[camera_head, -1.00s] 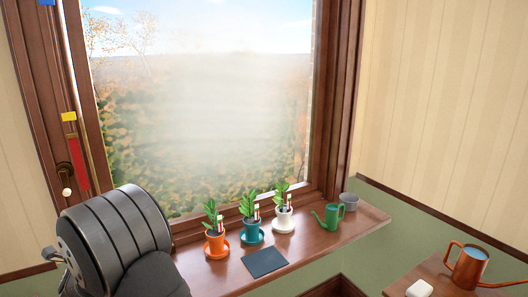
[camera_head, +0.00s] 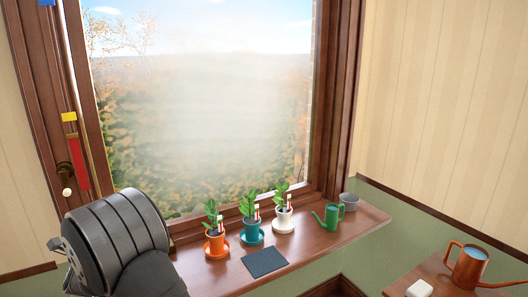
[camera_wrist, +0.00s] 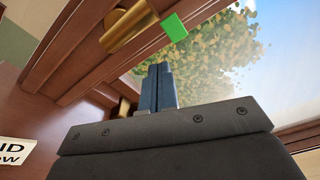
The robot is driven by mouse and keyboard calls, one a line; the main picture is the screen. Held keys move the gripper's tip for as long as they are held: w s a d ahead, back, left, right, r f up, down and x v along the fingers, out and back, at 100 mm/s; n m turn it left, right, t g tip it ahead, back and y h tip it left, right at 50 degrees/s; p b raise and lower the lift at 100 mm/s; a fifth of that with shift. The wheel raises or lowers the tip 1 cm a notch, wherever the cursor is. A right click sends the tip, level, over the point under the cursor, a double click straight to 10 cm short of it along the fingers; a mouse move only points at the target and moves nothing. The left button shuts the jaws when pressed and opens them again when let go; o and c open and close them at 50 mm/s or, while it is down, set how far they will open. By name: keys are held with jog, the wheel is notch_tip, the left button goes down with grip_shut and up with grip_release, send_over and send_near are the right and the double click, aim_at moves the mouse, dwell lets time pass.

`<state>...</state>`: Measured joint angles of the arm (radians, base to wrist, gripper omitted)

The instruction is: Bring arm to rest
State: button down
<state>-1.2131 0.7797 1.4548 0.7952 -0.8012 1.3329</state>
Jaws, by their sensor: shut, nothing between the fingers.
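My gripper (camera_wrist: 159,84) shows in the wrist view with its two blue-grey fingers together, shut and empty. Behind it are the brown window frame, the glass and a brass cylinder. In the head view my dark grey arm covers the lower left, and the fingers do not show there. The arm is beside the left part of the window frame (camera_head: 92,150) and in front of the sill's left end.
Three potted plants, orange (camera_head: 216,243), teal (camera_head: 251,231) and white (camera_head: 284,220), stand on the sill with a dark mat (camera_head: 265,262), green watering can (camera_head: 334,216) and grey pot (camera_head: 349,200). A copper can (camera_head: 467,265) and white block (camera_head: 420,288) are on a table at right.

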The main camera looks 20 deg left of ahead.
notch_tip(320, 180, down, 8)
jog(key=a+m+g, duration=0.2)
jog(key=m, duration=1.1)
jog(key=f+v, duration=0.1)
jog(key=v, duration=0.7)
jog(key=shift+d+r+y, duration=0.25)
jog(key=shift+d+y, duration=0.05)
dwell(0.5)
